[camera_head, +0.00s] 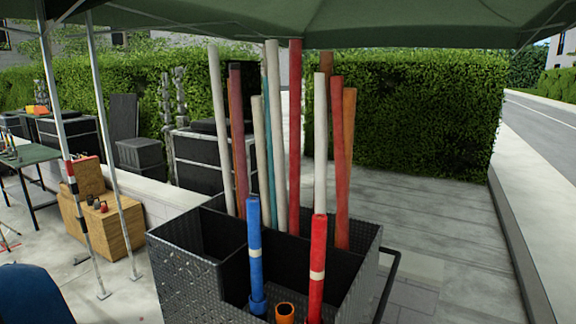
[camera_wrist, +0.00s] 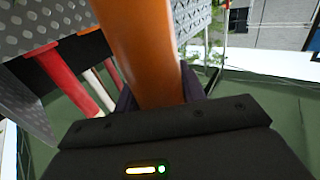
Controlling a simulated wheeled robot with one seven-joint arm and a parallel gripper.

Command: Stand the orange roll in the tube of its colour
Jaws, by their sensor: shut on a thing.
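In the wrist view my gripper (camera_wrist: 155,100) is shut on an orange roll (camera_wrist: 138,40). The roll runs from between the dark fingers to the top edge of the picture; its far end is out of view. In the head view neither my gripper nor the held roll shows. The orange tube (camera_head: 285,308) stands at the front of the metal bin, at the bottom edge, with a dark open mouth facing up. A blue roll (camera_head: 254,220) stands in a blue tube to its left. A red roll (camera_head: 317,260) stands upright to its right.
The diamond-plate bin (camera_head: 190,272) has several compartments; tall white, red, teal and brown rolls (camera_head: 295,130) lean in the rear ones. A dark handle (camera_head: 392,275) juts from its right side. Canopy poles (camera_head: 75,190) stand left. Paving to the right is clear.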

